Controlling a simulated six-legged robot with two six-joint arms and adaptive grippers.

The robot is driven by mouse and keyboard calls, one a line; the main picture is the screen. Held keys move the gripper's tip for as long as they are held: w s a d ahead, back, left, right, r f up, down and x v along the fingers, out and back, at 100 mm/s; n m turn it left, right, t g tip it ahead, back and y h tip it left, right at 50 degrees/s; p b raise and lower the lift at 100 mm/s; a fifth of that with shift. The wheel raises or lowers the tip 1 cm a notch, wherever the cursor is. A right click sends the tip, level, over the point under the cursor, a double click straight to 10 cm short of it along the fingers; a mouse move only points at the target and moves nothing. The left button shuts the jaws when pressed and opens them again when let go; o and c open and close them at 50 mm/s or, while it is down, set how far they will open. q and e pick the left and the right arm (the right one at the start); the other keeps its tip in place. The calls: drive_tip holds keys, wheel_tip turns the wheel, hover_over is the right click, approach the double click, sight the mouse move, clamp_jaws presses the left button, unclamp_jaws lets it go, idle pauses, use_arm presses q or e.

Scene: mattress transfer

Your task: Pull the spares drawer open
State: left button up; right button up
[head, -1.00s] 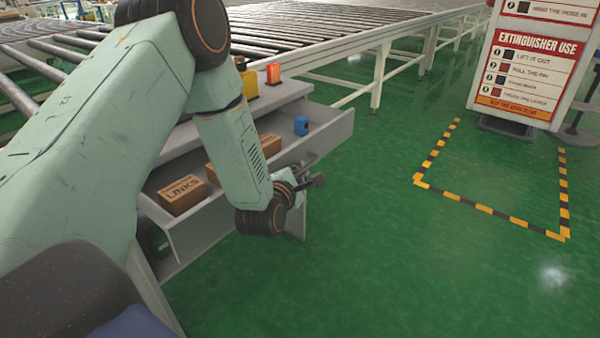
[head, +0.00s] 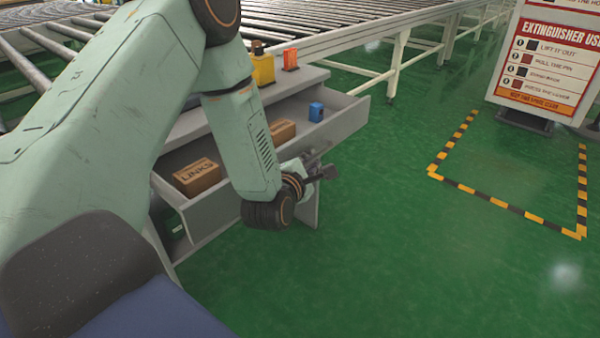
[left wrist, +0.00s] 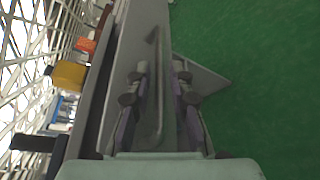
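The spares drawer (head: 346,122) is a grey drawer, standing open under a grey shelf top. In it lie a brown box marked LINKS (head: 197,177), a second brown box (head: 282,131) and a small blue item (head: 316,112). My left gripper (head: 326,168) is at the outer side of the drawer front. In the left wrist view my left gripper (left wrist: 160,88) has its two fingers apart, with a thin grey bar (left wrist: 161,60) between them; I see gaps beside the bar. My arm hides part of the drawer front. My right gripper is in neither view.
A yellow item (head: 262,69) and an orange item (head: 290,58) stand on the shelf top. A roller conveyor (head: 340,18) runs behind. An extinguisher sign (head: 545,60) stands at right by a striped floor marking (head: 470,190). The green floor in front is clear.

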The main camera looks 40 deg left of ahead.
use_arm(q)
drive_tip(key=v, duration=0.9)
drive_tip(key=shift+s, duration=0.2)
drive_tip(key=shift+r, duration=0.1)
drive_tip(key=s+d+f+m+g+h+p, duration=0.1)
drive_tip(key=s+d+f+m+g+h, duration=0.2)
drive_tip(key=f+m, duration=0.4)
drive_tip(key=s+d+f+m+g+h+p, duration=0.1)
drive_tip(key=s+d+f+m+g, duration=0.25)
drive_tip(key=m, duration=0.55)
drive_tip(key=s+d+f+m+g+p, duration=0.2)
drive_tip(key=s+m+g+p, duration=0.1)
drive_tip(key=s, duration=0.8)
drive_tip(key=s+d+f+m+g+p, duration=0.2)
drive_tip(key=s+m+g, duration=0.3)
drive_tip(key=s+m, duration=0.3)
drive_tip(key=s+f+p, duration=0.1)
drive_tip(key=s, duration=0.2)
drive_tip(key=shift+f, duration=0.3)
drive_tip(key=shift+s+g, duration=0.1)
drive_tip(key=shift+g, duration=0.15)
